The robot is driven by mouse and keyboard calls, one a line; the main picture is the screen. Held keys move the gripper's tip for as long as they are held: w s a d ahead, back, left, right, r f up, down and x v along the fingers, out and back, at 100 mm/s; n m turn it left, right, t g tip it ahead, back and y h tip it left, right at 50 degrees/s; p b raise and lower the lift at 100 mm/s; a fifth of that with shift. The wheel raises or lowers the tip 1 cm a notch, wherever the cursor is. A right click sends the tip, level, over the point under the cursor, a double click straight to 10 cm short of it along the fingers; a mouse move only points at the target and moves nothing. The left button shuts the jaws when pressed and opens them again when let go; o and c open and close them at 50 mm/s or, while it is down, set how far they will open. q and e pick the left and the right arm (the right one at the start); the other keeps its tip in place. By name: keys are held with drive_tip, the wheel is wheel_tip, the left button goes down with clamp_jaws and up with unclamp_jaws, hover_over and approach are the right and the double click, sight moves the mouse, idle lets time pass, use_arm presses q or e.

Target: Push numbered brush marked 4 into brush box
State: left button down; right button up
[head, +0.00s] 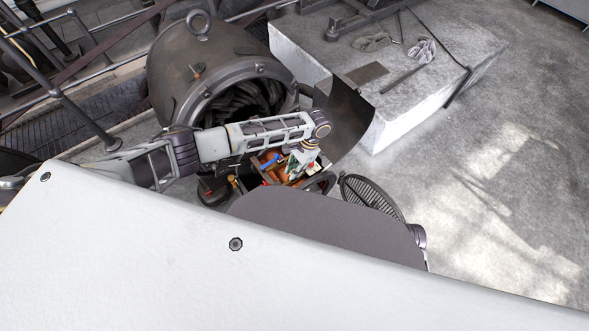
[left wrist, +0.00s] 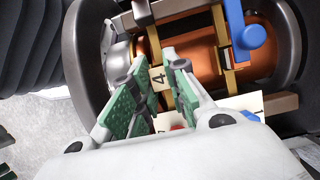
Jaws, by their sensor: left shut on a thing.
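A cream tag marked 4 (left wrist: 158,78) shows between the green-padded fingers of my left gripper in the left wrist view. My left gripper (left wrist: 156,68) is shut on the brush that carries this tag; the brush's body is mostly hidden by the fingers and tag. Brass-coloured brush holders (left wrist: 230,58) stand in front of a copper-coloured cylinder (left wrist: 190,58). I cannot tell how far the brush sits in its box. In the head view, my left gripper (head: 303,161) reaches down into the open dynamo end. My right gripper is out of view.
A blue-handled part (left wrist: 246,36) and a cream tag (left wrist: 250,104) are close on the right. The dark round housing rim (left wrist: 88,60) surrounds the work. A round grille cover (head: 370,195) stands beside the dynamo. A pale stone block (head: 430,90) lies behind; floor at right is clear.

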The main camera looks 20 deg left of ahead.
use_arm(q)
drive_tip(key=shift+f, duration=0.95)
idle(0.3)
drive_tip(key=c, duration=1.3)
unclamp_jaws()
drive_tip(key=shift+r, duration=0.1)
drive_tip(key=shift+v, duration=5.9)
